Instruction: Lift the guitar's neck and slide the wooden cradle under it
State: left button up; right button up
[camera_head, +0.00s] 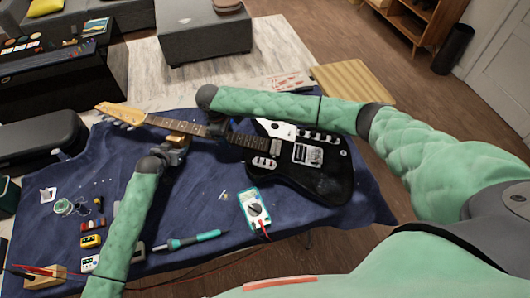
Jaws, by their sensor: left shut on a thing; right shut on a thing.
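The black guitar (318,178) lies across the blue cloth, its body at the right and its neck (190,128) pointing to the upper left, ending in a pale wooden headstock (122,112). My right gripper (217,129) is shut on the neck near the body, partly hidden under my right forearm. My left gripper (178,141) is shut on the wooden cradle (174,136), a small light-wood piece at the near side of the neck. The cradle is mostly hidden by the gripper, and I cannot tell how far it reaches under the neck.
A multimeter (255,208) and a teal-handled tool (187,241) lie in front of the guitar. Several small items, including a yellow box (91,241), are at the left. A black case (42,143) stands beyond the left edge. The cloth's middle is mostly clear.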

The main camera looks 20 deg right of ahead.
pick_arm(q)
jog(key=o, duration=1.1)
jog(key=shift+c, duration=0.2)
jog(key=shift+c, duration=0.4)
jog(key=shift+s+a+r, duration=0.1)
jog(key=shift+s+a, duration=0.05)
jog(key=shift+s, duration=0.05)
jog(key=shift+v, duration=3.25)
